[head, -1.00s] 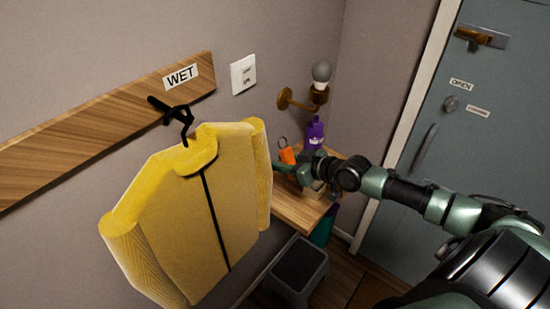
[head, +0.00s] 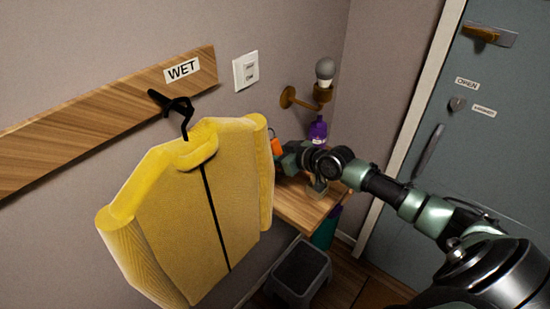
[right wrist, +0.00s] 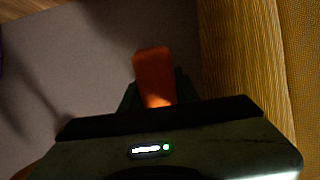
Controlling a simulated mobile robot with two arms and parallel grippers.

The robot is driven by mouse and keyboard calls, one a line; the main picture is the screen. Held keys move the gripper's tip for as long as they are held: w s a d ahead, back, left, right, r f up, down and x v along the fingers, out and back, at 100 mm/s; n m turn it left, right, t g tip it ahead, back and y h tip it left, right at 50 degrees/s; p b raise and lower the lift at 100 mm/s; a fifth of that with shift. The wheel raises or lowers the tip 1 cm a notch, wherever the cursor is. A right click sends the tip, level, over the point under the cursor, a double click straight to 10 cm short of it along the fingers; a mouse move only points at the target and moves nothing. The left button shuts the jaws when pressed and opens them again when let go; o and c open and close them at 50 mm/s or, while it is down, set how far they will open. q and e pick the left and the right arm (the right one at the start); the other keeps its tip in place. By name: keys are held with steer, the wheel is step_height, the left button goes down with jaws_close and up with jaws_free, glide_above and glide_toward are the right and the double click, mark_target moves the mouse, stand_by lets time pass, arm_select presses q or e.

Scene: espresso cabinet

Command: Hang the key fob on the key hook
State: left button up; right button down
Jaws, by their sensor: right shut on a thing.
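The orange key fob (head: 277,147) shows just right of the yellow jacket's edge in the head view. My right gripper (head: 282,153) is shut on it, above the wooden shelf. In the right wrist view the fob (right wrist: 154,75) stands out between the dark fingers of my right gripper (right wrist: 156,92). My left gripper is not in view.
The yellow jacket (head: 185,210) hangs close left of my right gripper. A wooden shelf (head: 308,212) is below, with a purple bottle (head: 317,130) behind. A wall lamp (head: 322,85), a switch plate (head: 245,71), a grey stool (head: 300,270) and a door (head: 480,150) surround it.

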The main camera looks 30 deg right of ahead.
steer(key=shift+r+b+x, duration=0.1)
steer(key=shift+b+x, duration=0.45)
steer(key=shift+x, duration=0.3)
steer(key=shift+r+b+x, duration=0.15)
steer(key=shift+b+x, duration=0.4)
steer(key=shift+x, duration=0.35)
steer(key=shift+a+f, duration=0.1)
steer(key=c, duration=1)
jaws_free()
steer(key=shift+w, duration=0.1)
steer(key=shift+o, duration=0.2)
steer(key=b+v, duration=0.2)
steer(key=v, duration=0.5)
steer(key=shift+f, duration=0.15)
steer(key=shift+s+r, duration=0.3)
steer(key=shift+s, duration=0.1)
